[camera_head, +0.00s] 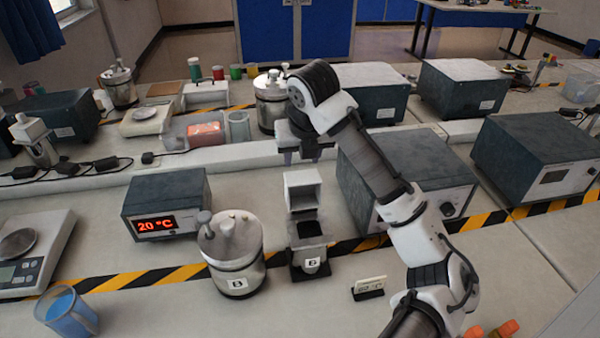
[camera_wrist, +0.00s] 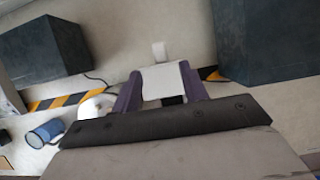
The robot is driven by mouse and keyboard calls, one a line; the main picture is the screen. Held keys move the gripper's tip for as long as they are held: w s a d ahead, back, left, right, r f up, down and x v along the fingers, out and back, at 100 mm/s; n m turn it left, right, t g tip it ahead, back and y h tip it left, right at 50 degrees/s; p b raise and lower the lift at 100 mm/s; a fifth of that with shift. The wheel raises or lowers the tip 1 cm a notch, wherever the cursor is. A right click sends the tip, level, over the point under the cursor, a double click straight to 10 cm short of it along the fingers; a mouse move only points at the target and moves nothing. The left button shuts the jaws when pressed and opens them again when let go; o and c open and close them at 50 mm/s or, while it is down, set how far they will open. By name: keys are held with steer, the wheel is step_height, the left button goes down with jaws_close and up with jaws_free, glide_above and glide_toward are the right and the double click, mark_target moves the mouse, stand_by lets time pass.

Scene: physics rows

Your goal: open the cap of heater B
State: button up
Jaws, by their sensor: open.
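A small dark stand (camera_head: 308,238) in the middle of the bench carries a label that looks like a B but is hard to read. A white open-fronted box-shaped cap (camera_head: 302,190) stands raised at its back. Left of it is a metal pot (camera_head: 231,250), also labelled B, with its lid on. My gripper (camera_head: 303,157) is open just above and behind the white cap. In the wrist view a white block, apparently the cap (camera_wrist: 165,80), lies between my purple fingers (camera_wrist: 161,90). Whether they touch it cannot be told.
A dark box with a red 20 °C display (camera_head: 168,205) stands left of the pot. Another dark box (camera_head: 408,175) is close on the right, beside my arm. A small sign (camera_head: 368,288) and a blue beaker (camera_head: 67,312) are near the front.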

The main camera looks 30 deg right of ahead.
steer(key=v, duration=0.5)
steer(key=shift+r+b, duration=0.1)
steer(key=shift+b, duration=0.2)
steer(key=shift+c, duration=0.3)
